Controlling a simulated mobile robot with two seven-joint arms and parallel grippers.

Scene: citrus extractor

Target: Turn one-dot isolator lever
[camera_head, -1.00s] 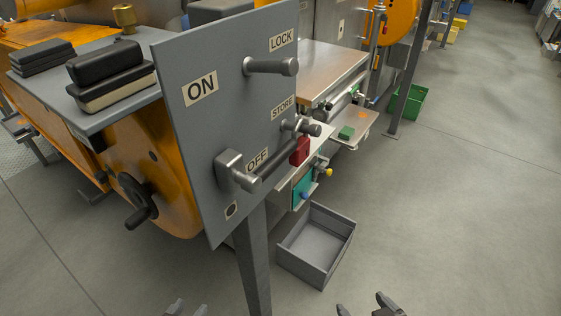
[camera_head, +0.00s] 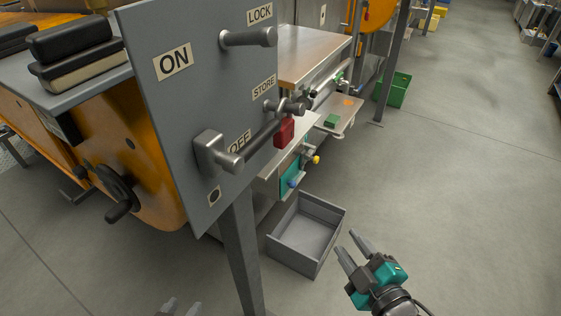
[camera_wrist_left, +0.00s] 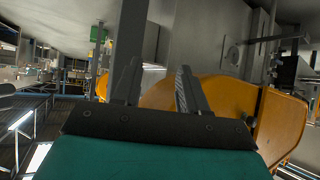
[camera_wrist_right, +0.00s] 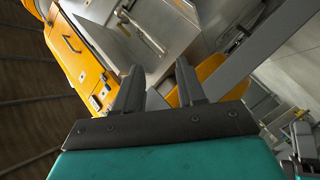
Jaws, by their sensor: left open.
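A grey upright panel (camera_head: 170,110) carries a dark lever (camera_head: 211,152). Its block sits near the OFF label and a dark bar slants from it up and right towards the STORE label. A small dark plate (camera_head: 213,196) below the lever bears a mark too small to read. My left gripper (camera_head: 180,307) only shows its fingertips at the bottom edge, below the panel; its fingers are apart and empty in the left wrist view (camera_wrist_left: 158,82). My right gripper (camera_head: 352,246) is open and empty, right of and below the panel; it also shows in the right wrist view (camera_wrist_right: 158,80).
Pegs stick out near LOCK (camera_head: 248,38) and STORE (camera_head: 285,107). A post (camera_head: 240,250) supports the panel. A grey open bin (camera_head: 305,235) stands on the floor beside my right gripper. An orange machine with a black handwheel (camera_head: 118,190) is at left. Floor at right is clear.

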